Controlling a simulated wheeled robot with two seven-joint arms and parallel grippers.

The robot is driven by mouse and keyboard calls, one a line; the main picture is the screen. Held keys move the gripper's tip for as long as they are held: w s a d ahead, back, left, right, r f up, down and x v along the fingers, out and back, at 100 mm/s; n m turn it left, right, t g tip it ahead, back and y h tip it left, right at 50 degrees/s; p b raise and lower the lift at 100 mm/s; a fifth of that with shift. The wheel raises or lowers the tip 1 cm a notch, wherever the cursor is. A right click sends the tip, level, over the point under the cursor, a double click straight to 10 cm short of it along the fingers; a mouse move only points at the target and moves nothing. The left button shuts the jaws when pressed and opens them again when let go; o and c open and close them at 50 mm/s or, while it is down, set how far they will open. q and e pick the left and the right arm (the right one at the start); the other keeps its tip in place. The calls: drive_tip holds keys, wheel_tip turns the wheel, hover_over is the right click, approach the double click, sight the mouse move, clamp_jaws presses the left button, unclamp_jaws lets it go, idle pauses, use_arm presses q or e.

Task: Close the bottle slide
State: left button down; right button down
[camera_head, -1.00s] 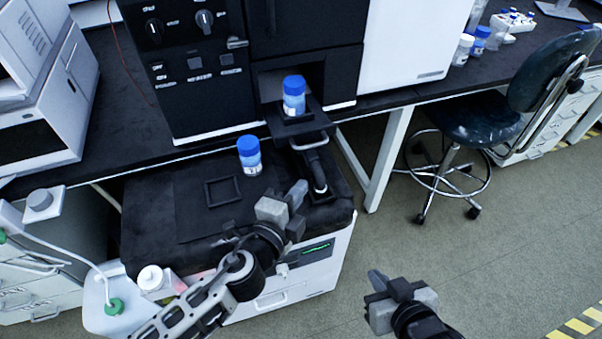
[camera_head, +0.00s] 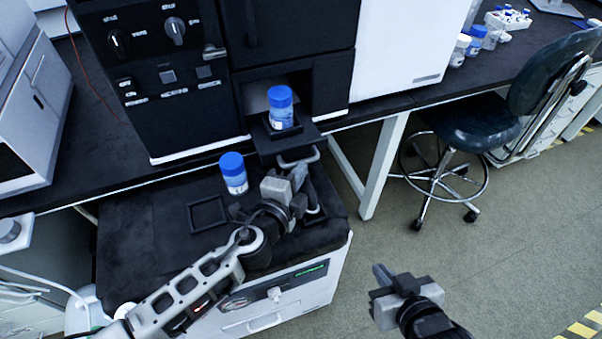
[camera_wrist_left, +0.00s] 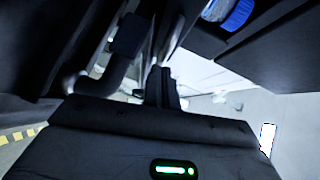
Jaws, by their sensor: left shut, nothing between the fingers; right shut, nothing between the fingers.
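The bottle slide (camera_head: 312,135) is a black tray sticking out of the black instrument's opening, with a metal handle (camera_head: 299,158) below its front. A blue-capped bottle (camera_head: 281,108) stands upright on it; a blue cap (camera_wrist_left: 238,14) shows in the left wrist view's top right. My left gripper (camera_head: 299,172) is shut and empty, just below and in front of the slide, close to the handle. Whether it touches the handle I cannot tell. Its fingers show in the left wrist view (camera_wrist_left: 161,85). My right gripper (camera_head: 379,272) is shut and empty over the floor, away from the slide.
A second blue-capped bottle (camera_head: 233,173) stands on the black top of the lower unit (camera_head: 145,230), beside a square black frame (camera_head: 208,214). The bench leg (camera_head: 384,168) and a chair (camera_head: 505,120) are to the right. Open floor lies around my right gripper.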

sight(284, 152)
use_arm(q)
drive_tip(key=shift+w+a+b, duration=0.15)
drive_tip(key=shift+w+a, duration=0.35)
drive_tip(key=shift+w, duration=0.65)
drive_tip(key=shift+w+a+b, duration=0.15)
drive_tip(key=shift+w+a, duration=0.3)
drive_tip(key=shift+w, duration=0.75)
drive_tip(key=shift+w+a+b, duration=0.15)
drive_tip(key=shift+w+a, duration=0.35)
drive_tip(key=shift+w, duration=0.65)
